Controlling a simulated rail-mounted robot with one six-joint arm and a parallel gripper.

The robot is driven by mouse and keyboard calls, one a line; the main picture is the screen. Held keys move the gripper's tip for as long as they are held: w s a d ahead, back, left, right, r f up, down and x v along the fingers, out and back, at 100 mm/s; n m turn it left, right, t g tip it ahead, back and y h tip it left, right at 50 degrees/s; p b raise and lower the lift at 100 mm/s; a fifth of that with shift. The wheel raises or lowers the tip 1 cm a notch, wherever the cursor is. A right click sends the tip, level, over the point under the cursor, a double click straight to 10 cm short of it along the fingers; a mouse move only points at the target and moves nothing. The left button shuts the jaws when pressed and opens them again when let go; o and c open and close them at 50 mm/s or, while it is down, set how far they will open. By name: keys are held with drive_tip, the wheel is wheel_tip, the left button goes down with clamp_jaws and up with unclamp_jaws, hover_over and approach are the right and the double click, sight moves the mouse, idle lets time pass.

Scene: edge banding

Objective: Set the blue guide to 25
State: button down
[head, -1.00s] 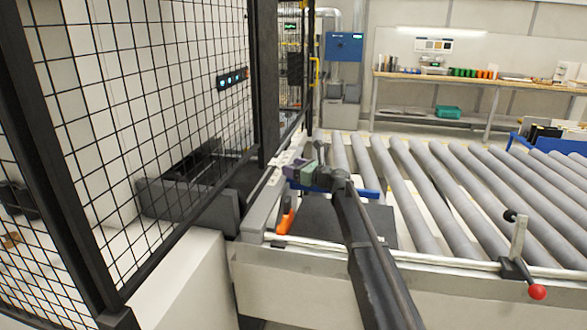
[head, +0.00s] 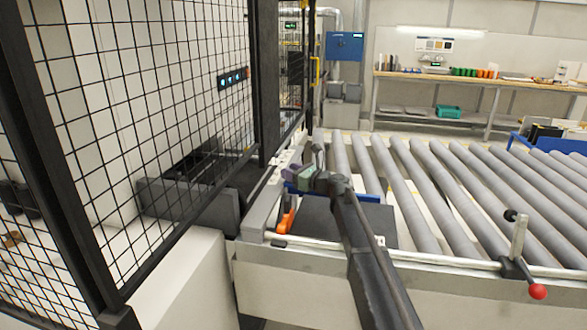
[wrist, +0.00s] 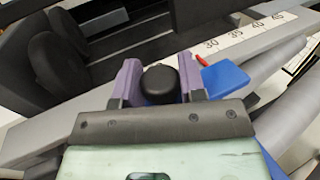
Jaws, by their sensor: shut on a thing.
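The blue guide (head: 368,197) lies across the near left end of the roller table in the head view. It also shows in the wrist view (wrist: 226,78), just right of my gripper. My gripper (wrist: 160,78) has purple fingers shut on a round black knob (wrist: 158,90), one finger on each side. A red pointer (wrist: 202,60) by the guide points at the white scale (wrist: 245,33), close to the 30 mark, slightly on its left. The scale shows 30 to 45; the part with 25 is hidden. In the head view my gripper (head: 305,177) is above the table's left edge.
A black mesh fence (head: 190,100) stands left of the table. An orange part (head: 287,221) and a dark plate (head: 325,222) are at the near left corner. A red-knobbed lever (head: 537,291) stands at the front right.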

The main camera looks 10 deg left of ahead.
drive_tip(key=shift+s, duration=0.65)
drive_tip(key=c, duration=0.7)
unclamp_jaws()
drive_tip(key=shift+c, duration=0.2)
drive_tip(key=v, duration=1)
drive_tip(key=shift+s+d, duration=0.15)
drive_tip(key=shift+d, duration=0.15)
